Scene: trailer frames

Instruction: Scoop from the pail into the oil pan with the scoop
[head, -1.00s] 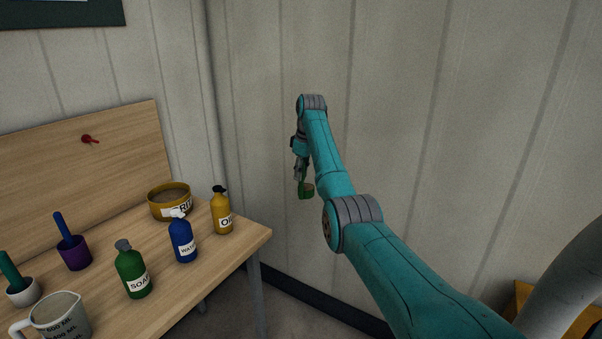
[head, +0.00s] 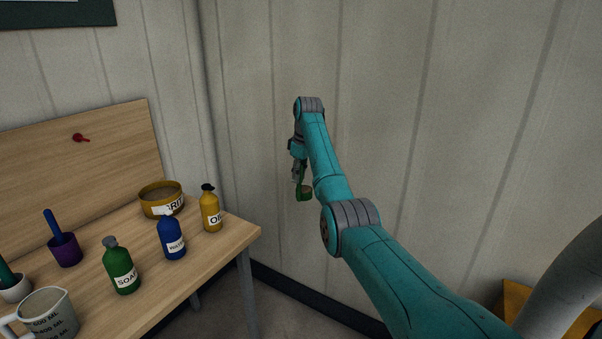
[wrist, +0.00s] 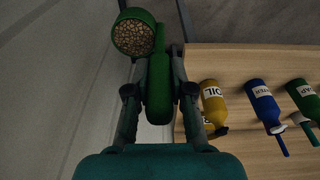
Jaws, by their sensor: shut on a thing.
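The green scoop (wrist: 158,100) has its handle between the fingers of my gripper (wrist: 159,92) in the wrist view. Its round bowl (wrist: 117,38) holds tan-brown granules. In the head view the scoop (head: 305,194) hangs below my gripper (head: 297,174), in front of the wall and right of the table, clear of it. A yellow round tub (head: 151,203) with a white label ending in "RIT" stands at the table's back right; it may be the pail. I see no oil pan in either view.
On the wooden table (head: 206,252) stand a yellow oil bottle (head: 210,211), a blue water bottle (head: 172,239), a green soap bottle (head: 120,270), a measuring jug (head: 50,315) and a purple cup (head: 66,252). A yellow object (head: 513,294) shows at lower right. The wall (head: 400,120) lies behind my arm.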

